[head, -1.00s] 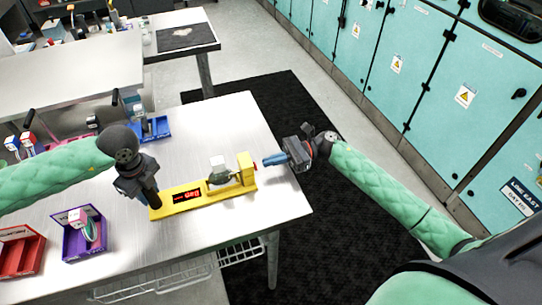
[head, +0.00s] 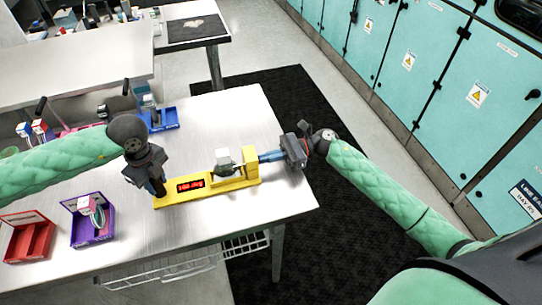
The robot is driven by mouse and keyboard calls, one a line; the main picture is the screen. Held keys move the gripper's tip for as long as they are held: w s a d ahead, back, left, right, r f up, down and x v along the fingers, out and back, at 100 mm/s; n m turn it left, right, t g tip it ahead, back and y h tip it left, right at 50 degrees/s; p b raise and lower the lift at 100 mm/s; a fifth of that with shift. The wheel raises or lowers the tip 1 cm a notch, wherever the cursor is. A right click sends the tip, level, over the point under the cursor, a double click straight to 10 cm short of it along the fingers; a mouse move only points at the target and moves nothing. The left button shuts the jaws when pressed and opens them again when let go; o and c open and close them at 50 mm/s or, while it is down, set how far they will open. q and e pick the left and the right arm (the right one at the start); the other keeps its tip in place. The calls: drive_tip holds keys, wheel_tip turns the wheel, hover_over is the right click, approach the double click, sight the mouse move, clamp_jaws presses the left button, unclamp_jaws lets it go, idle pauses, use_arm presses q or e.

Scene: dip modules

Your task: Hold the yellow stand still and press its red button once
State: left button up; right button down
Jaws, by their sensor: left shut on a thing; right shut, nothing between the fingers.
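The yellow stand (head: 217,189) lies near the right front part of the table, with a red display (head: 190,185) on its base and a pale module (head: 225,162) seated by its upright block (head: 251,166). My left gripper (head: 158,190) is shut on the stand's left end. My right gripper (head: 264,158) is shut and empty, its blue fingertips against or very close to the right face of the upright block. The red button is hidden behind these fingertips, so I cannot tell whether it is pressed in.
A purple tray (head: 104,235) and a red tray (head: 15,246) stand at the left front. A blue tray (head: 172,116) stands at the back. The table (head: 247,107) is bare behind the stand. Teal cabinets (head: 425,70) line the right side.

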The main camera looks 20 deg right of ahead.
use_arm(q)
drive_tip(key=shift+d, duration=0.2)
drive_tip(key=shift+a, duration=0.15)
use_arm(e)
drive_tip(key=d, duration=1.4)
use_arm(q)
drive_tip(key=o, duration=1)
drive_tip(key=shift+r+p, duration=0.5)
drive_tip(key=shift+r, duration=4.05)
use_arm(e)
drive_tip(key=shift+r, duration=0.45)
